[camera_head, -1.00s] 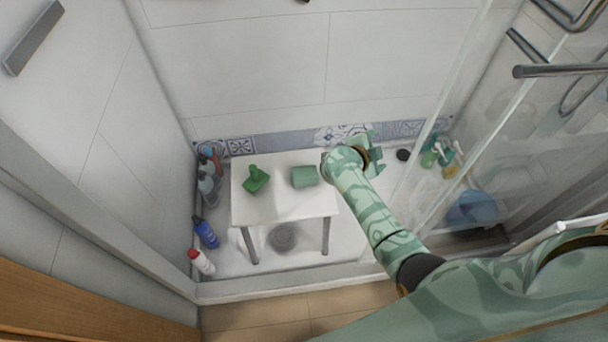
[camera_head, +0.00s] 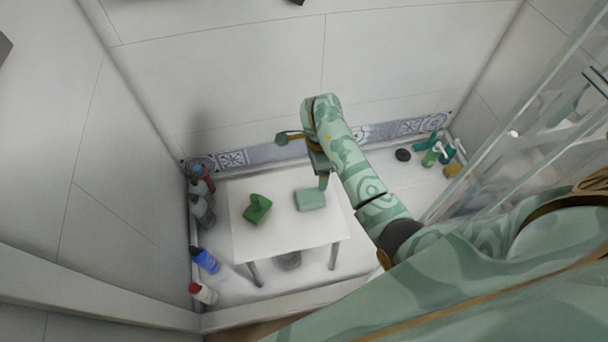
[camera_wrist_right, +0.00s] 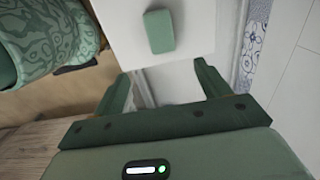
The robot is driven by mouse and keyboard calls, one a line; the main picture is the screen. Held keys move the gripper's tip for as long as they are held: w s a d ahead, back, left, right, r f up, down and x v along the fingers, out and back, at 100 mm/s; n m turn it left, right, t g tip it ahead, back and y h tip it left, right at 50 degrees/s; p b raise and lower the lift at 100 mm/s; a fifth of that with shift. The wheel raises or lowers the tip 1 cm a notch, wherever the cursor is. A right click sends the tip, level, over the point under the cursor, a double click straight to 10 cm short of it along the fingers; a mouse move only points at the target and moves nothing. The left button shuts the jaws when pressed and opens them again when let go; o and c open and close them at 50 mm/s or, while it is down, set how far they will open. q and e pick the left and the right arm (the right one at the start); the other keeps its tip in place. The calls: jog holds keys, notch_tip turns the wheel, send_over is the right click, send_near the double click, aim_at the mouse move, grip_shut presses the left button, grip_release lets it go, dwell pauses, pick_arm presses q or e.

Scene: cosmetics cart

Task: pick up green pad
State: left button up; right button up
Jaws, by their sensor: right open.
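A pale green block-shaped pad (camera_head: 311,200) lies on the small white table (camera_head: 285,240), near its right side. The same pad (camera_wrist_right: 159,31) shows in the right wrist view, beyond the fingertips and roughly between their lines. A darker green object with a raised handle-like part (camera_head: 257,209) lies to its left on the table. My right gripper (camera_head: 303,160) is open and empty above the table's back edge, with one finger appearing close to the pad. Its two fingers (camera_wrist_right: 163,74) are spread apart in the wrist view, clear of the pad. My left gripper is not in view.
Several bottles, including a blue one (camera_head: 205,260) and a red-capped white one (camera_head: 203,293), stand along the left wall. Green and yellow bottles (camera_head: 437,155) stand at the back right. A glass panel (camera_head: 500,125) bounds the right side. A tiled wall is close behind the table.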

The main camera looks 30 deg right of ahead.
jog(key=b, duration=0.6)
send_near(316, 194)
jog(key=f, duration=0.5)
jog(key=shift+s+a, duration=0.1)
jog(key=shift+s, duration=0.1)
jog(key=shift+f, duration=0.7)
jog(key=f+b, duration=0.3)
jog(key=f, duration=0.2)
jog(key=shift+w+b, duration=0.2)
jog(key=shift+b, duration=0.2)
jog(key=shift+r, duration=0.25)
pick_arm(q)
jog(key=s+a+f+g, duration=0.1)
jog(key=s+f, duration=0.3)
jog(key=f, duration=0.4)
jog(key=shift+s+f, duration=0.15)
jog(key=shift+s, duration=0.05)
pick_arm(e)
jog(key=c, duration=1)
